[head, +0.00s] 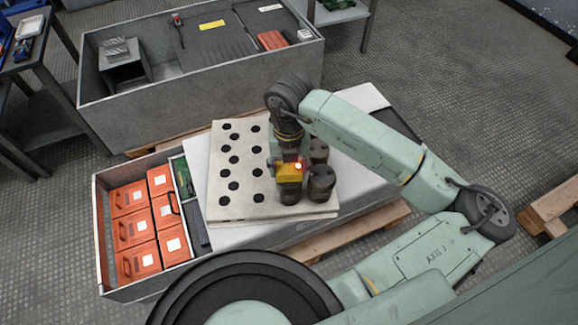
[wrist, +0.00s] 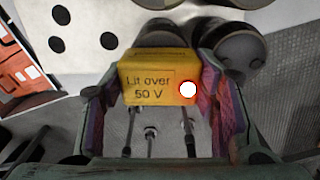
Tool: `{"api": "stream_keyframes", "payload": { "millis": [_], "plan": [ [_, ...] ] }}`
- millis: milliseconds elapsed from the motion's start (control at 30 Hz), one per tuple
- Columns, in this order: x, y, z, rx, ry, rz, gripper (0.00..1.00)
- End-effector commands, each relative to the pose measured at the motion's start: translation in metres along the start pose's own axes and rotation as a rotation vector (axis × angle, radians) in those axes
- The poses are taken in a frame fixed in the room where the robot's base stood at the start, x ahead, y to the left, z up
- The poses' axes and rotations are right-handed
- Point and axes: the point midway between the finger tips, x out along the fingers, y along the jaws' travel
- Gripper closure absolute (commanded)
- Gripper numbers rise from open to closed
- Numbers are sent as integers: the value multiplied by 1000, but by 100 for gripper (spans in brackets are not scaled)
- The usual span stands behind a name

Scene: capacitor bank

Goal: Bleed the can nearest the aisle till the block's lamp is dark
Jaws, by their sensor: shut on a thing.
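My gripper (head: 289,160) is shut on a yellow bleed block (head: 288,174), which also shows in the wrist view (wrist: 150,86) with the words "Lit over 50 V". The block's lamp (wrist: 187,89) is lit, glowing orange-red in the head view (head: 298,166). Dark prongs run from the block toward metal studs on a pale surface (wrist: 170,135); I cannot tell whether they touch. In the head view a dark can (head: 290,191) stands directly below the block. Another can (head: 321,184) stands right of it, and one (head: 318,151) behind that. My gripper may hide others.
The cans stand on a pale plate (head: 228,210) with several empty round holes on its left. A crate (head: 99,232) of orange boxes (head: 137,262) is at left. A large grey bin (head: 130,117) stands behind. Pallet wood (head: 350,230) edges the front.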

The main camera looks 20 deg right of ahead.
Motion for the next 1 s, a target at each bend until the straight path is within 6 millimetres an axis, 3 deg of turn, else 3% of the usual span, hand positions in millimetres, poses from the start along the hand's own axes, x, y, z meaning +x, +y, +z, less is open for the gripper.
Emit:
{"api": "stream_keyframes", "payload": {
  "millis": [767,800,1000],
  "plan": [
    [1,0,0,0,0,0,78],
    [1,0,0,0,0,0,43],
    [1,0,0,0,0,0,30]
  ]
}}
